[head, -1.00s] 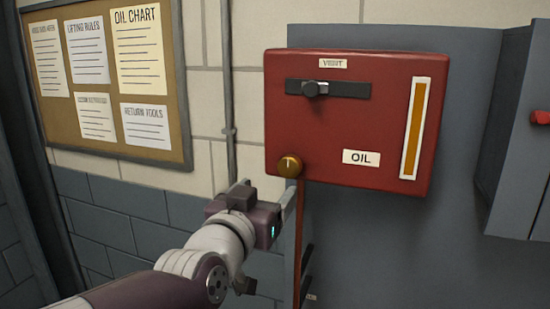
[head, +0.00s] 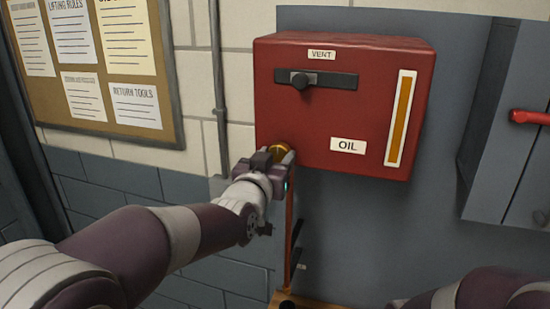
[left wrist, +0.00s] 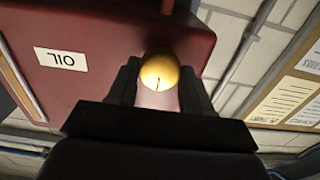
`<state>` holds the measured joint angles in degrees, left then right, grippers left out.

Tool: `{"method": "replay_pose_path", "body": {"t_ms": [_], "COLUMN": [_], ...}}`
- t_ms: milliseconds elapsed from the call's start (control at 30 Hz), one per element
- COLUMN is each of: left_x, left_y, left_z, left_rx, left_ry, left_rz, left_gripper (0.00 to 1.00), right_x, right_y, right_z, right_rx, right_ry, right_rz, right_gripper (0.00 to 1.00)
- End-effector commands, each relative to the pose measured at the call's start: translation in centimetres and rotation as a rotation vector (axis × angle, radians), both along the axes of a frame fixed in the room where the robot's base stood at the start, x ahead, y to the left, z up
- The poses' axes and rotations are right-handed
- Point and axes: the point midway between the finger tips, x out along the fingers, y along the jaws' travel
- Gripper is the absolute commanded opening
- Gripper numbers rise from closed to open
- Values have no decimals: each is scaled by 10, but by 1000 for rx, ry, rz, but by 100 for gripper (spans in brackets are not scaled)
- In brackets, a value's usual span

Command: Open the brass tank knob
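The brass knob (head: 280,150) is on the lower left corner of the front of the red oil tank (head: 300,125). My left gripper (head: 285,158) is at the knob and partly hides it in the head view. In the left wrist view the knob (left wrist: 160,72) sits between the two fingers of my left gripper (left wrist: 160,78), filling the gap. I cannot tell whether the fingers press on it. A dark mark on the knob's face runs nearly upright in that view. Part of my right arm shows at bottom right, but its gripper is outside the frame.
Above the knob is a black vent slider (head: 302,80). An amber gauge (head: 401,118) is on the tank's right side. A grey pipe (head: 217,90) and a notice board (head: 175,110) are to the left. A grey cabinet with a red handle (head: 530,117) stands at right.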

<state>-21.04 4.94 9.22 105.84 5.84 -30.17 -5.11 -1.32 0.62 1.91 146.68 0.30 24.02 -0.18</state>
Motion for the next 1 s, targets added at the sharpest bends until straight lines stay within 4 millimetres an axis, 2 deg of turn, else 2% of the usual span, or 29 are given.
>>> {"method": "replay_pose_path", "body": {"t_ms": [167,367,567,800,1000], "left_x": [0,0,0,0,0], "left_y": [1,1,1,1,1], "left_z": [-1,-3,-7,-8,-5], "left_rx": [-3,-46,-160,-369,-550], "left_ry": [2,13,50,117,177], "left_rz": [2,2,1,1,0], "left_gripper": [19,19,20,20,20], "right_x": [0,0,0,0,0], "right_y": [0,0,0,0,0], "right_z": [-1,-13,-39,-76,-98], "right_rx": [0,0,0,0,0], "right_ry": [0,0,0,0,0], "right_rz": [0,0,0,0,0], "right_gripper": [0,0,0,0,0]}}
